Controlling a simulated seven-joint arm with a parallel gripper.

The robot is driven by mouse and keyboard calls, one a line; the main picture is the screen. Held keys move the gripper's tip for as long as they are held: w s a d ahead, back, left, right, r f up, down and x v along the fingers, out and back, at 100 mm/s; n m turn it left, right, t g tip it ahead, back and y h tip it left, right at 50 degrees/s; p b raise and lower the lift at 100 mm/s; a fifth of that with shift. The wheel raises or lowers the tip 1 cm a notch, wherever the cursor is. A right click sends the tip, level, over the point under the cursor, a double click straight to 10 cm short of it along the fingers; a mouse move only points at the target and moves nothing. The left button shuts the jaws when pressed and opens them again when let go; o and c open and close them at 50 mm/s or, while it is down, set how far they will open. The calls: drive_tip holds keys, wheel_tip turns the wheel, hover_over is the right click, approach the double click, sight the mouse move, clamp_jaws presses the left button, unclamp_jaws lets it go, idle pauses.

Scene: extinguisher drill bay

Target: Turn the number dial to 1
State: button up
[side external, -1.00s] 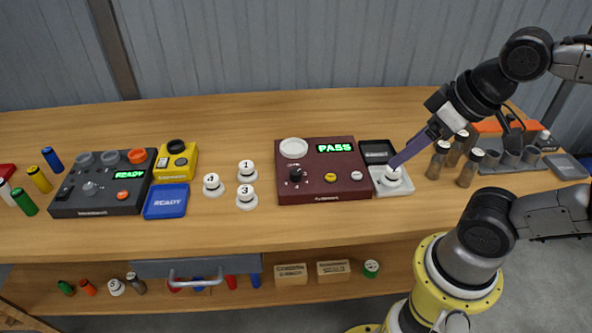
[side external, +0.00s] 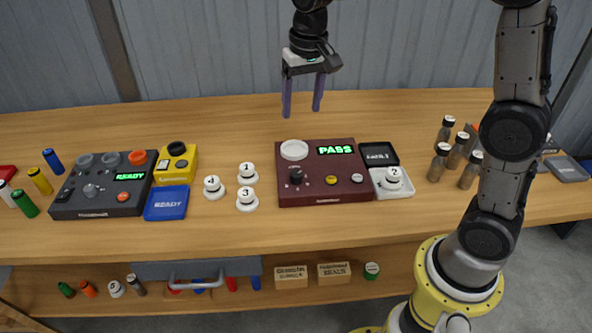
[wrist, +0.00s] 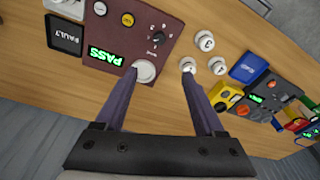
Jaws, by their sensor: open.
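A maroon box (side external: 322,187) stands mid-table with a green PASS display (side external: 335,149) and a small black dial (side external: 296,174) at its left. In the wrist view the dial (wrist: 158,38) has small marks beside it, too small to read surely. I cannot tell its setting. A dark grey box (side external: 103,200) with a READY display at left also carries a knob (side external: 90,190). My gripper (side external: 302,112) is open and empty, fingers pointing down, above and behind the maroon box. In the wrist view its fingertips (wrist: 160,72) are apart, the left one overlapping the box's round white pad (wrist: 145,70).
White pucks numbered 1, 3 and 4 (side external: 246,172) stand left of the maroon box. Puck 2 (side external: 393,176) sits on a white tray (side external: 379,191) at its right, beside a black FAULT panel (side external: 378,151). Brown cylinders (side external: 438,162) stand further right.

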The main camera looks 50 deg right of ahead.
drive_tip(key=g, duration=0.1)
hover_over(296, 174)
wheel_tip(296, 174, down, 6)
drive_tip(key=shift+g, duration=0.3)
wheel_tip(296, 174, down, 15)
drive_tip(key=shift+d+r, duration=0.1)
drive_tip(key=shift+r, duration=0.05)
clamp_jaws()
